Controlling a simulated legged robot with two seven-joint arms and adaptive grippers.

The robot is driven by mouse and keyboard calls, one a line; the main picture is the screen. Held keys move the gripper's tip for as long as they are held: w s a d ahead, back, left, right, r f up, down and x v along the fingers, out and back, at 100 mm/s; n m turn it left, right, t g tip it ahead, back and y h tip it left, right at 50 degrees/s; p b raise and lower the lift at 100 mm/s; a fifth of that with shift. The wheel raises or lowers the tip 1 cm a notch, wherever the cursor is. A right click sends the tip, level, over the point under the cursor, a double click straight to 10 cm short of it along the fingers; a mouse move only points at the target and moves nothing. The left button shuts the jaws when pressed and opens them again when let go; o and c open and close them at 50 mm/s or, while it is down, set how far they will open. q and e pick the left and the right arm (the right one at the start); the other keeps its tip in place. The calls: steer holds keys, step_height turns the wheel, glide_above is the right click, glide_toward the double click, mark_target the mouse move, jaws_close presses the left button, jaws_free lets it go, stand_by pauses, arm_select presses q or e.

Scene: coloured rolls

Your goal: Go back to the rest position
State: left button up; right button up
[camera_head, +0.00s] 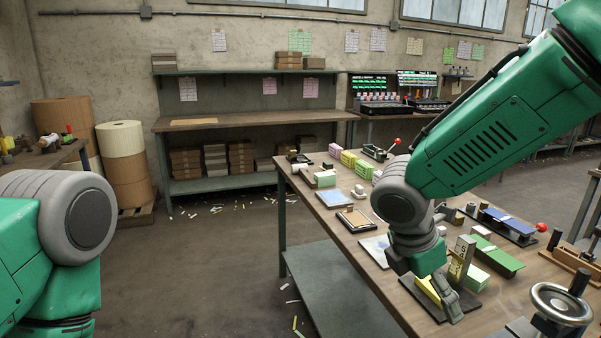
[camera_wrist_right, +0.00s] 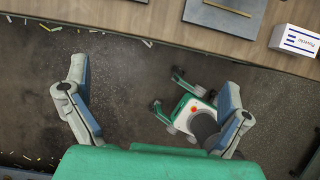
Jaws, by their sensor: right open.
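Dark floor shows below and between the fingers, and the bench edge crosses the top. My left arm shows at the left of the head view; its gripper is out of frame.
The workbench holds pink (camera_head: 335,150), yellow-green (camera_head: 348,159) and green (camera_head: 497,256) paper pieces, a red-knobbed lever (camera_head: 393,147) and a handwheel (camera_head: 561,303). A white box (camera_wrist_right: 295,40) lies near the bench edge. Brown rolls (camera_head: 65,118) stand far left. The middle floor is mostly clear.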

steer(key=s+f+m+g+y+b, duration=0.1)
steer(key=s+f+m+y, duration=0.2)
steer(key=s+f+m, duration=0.55)
steer(key=s+f+m+g+y, duration=0.2)
steer(key=s+f+m+y, duration=0.15)
steer(key=s+f, duration=1)
arm_select(q)
steer(key=shift+d+f+b, duration=0.45)
steer(key=shift+d+f, duration=0.2)
steer(key=shift+d, duration=0.3)
arm_select(e)
steer(key=s+d+f+m+t+h, duration=0.2)
steer(key=s+d+f+m, duration=0.4)
steer(key=d+f+m, duration=0.3)
steer(key=shift+s+d+f, duration=0.15)
steer(key=shift+s+d, duration=0.05)
steer(key=shift+s, duration=0.05)
